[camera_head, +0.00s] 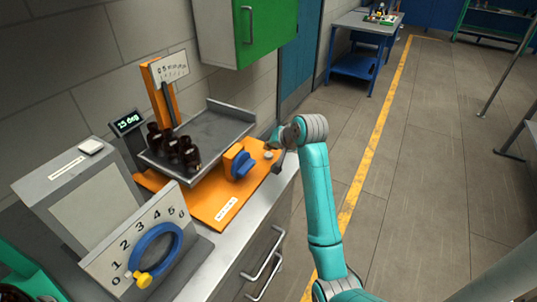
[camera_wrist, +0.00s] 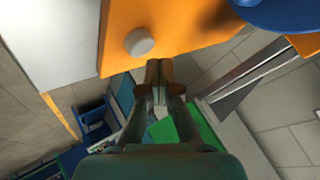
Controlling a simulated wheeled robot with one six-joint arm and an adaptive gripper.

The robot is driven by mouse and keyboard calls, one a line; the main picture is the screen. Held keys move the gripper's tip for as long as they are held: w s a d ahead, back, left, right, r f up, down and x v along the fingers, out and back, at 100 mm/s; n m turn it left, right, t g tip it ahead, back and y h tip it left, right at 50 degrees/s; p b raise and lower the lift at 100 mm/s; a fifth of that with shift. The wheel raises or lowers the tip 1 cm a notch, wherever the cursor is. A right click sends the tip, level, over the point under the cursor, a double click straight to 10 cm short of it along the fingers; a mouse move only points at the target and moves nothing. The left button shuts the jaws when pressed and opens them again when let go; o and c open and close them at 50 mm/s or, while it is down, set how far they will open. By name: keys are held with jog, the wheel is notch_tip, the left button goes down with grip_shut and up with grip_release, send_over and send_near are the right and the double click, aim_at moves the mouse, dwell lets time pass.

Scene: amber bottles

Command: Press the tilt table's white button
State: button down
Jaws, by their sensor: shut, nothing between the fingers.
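The tilt table has an orange base (camera_head: 208,203) and a grey tilted tray (camera_head: 222,130), with a blue knob (camera_head: 242,165) on its front. The white button (camera_head: 268,155) is a small round cap near the right end of the base. In the wrist view the button (camera_wrist: 139,42) lies just up and left of my fingertips. My gripper (camera_wrist: 159,66) is shut and empty, its fingertips close to the button, apart from it in the picture. Whether they are above its height I cannot tell. In the head view my gripper (camera_head: 278,165) is small and partly hidden by my wrist.
Several dark amber bottles (camera_head: 187,155) stand on the tray. A display (camera_head: 128,122) reads 15 deg. A numbered panel with a blue ring (camera_head: 177,240) stands at the front left. A green cabinet (camera_head: 268,30) hangs above.

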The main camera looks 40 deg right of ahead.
aim_at(270, 155)
jog(key=shift+f, duration=0.1)
jog(key=shift+f, duration=0.3)
jog(key=shift+f, duration=0.5)
dwell(0.8)
jog(key=shift+r, duration=0.9)
jog(key=shift+r, duration=2.55)
